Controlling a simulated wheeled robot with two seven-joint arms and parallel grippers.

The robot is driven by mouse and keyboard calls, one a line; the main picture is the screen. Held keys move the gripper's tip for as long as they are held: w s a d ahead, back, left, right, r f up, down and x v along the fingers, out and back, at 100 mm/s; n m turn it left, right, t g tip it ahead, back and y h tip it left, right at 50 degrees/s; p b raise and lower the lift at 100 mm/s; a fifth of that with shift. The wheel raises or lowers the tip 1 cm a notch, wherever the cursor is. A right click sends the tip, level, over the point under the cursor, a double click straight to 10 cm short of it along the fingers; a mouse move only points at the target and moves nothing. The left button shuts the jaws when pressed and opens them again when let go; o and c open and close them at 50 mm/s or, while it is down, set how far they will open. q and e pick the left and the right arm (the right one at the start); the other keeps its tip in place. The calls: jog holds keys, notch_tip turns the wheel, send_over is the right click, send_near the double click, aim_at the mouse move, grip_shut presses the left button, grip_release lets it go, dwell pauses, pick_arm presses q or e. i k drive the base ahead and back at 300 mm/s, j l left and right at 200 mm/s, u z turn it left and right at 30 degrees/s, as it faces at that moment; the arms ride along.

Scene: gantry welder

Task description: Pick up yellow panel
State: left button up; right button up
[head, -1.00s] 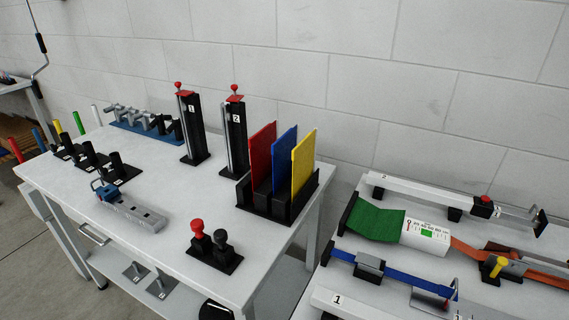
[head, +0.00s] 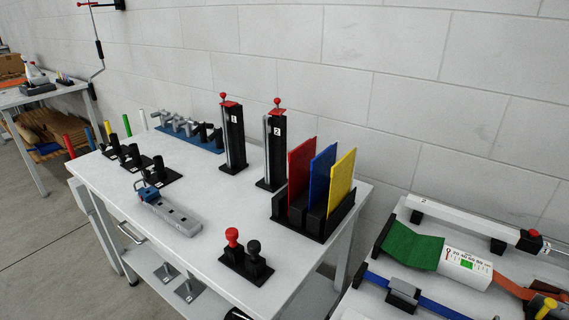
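The yellow panel (head: 341,181) stands upright in a black slotted rack (head: 311,226) at the right end of the white table (head: 220,265). It is the rightmost of three panels. The blue panel (head: 321,174) stands just left of it, and the red panel (head: 300,177) is left of the blue one. Their lower edges are hidden in the rack. Neither of my grippers is in view.
A base with red and black knobs (head: 245,254) sits at the front. A second table (head: 400,305) with a green strap (head: 411,247) stands at the right, across a gap.

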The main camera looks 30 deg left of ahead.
aim_at(343, 174)
jog(key=j+z, duration=0.35)
jog(key=j, duration=0.15)
jog(key=k+j+z, duration=0.15)
jog(key=j+z, duration=0.15)
jog(key=j, duration=0.15)
jog(key=k+j+z, duration=0.1)
jog(key=j+z, duration=0.25)
jog(key=j, duration=0.15)
